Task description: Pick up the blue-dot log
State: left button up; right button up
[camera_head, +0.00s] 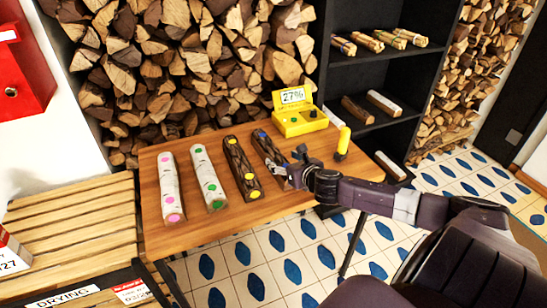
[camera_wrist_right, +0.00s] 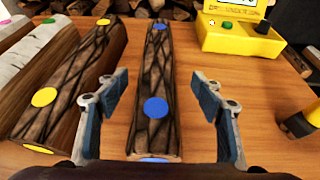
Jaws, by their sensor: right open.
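The blue-dot log (camera_head: 266,146) is dark-barked and lies on the wooden table, rightmost of the logs there. Its near end is hidden behind my right gripper (camera_head: 293,172) in the head view. In the right wrist view the blue-dot log (camera_wrist_right: 157,85) shows blue dots on its top and one on its near end. My right gripper (camera_wrist_right: 157,112) is open, with one finger on each side of the log's near part. Gaps show between the fingers and the log, and I see nothing held. My left gripper is not in view.
On the table (camera_head: 215,232) a yellow-dot log (camera_head: 242,168), a green-dot log (camera_head: 208,177) and a pink-dot log (camera_head: 171,187) lie to the left. A yellow meter (camera_head: 300,122) stands behind, and a yellow-handled tool (camera_head: 343,142) at right. A slatted bench (camera_head: 75,225) adjoins the left side.

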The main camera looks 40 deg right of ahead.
aim_at(277, 154)
jog(key=shift+w+r, duration=0.1)
jog(key=shift+w, duration=0.45)
jog(key=x, duration=0.2)
jog(key=shift+w+d, duration=0.1)
jog(key=shift+w, duration=0.3)
jog(key=shift+w+d+f, duration=0.1)
jog(key=shift+w+f, duration=0.1)
jog(key=shift+w, duration=0.2)
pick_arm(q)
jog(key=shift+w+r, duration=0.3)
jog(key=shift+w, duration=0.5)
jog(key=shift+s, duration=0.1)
pick_arm(e)
jog(key=shift+c, duration=1.4)
grip_shut()
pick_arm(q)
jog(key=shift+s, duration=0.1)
pick_arm(e)
jog(key=shift+w+r, duration=0.1)
jog(key=shift+r, duration=0.05)
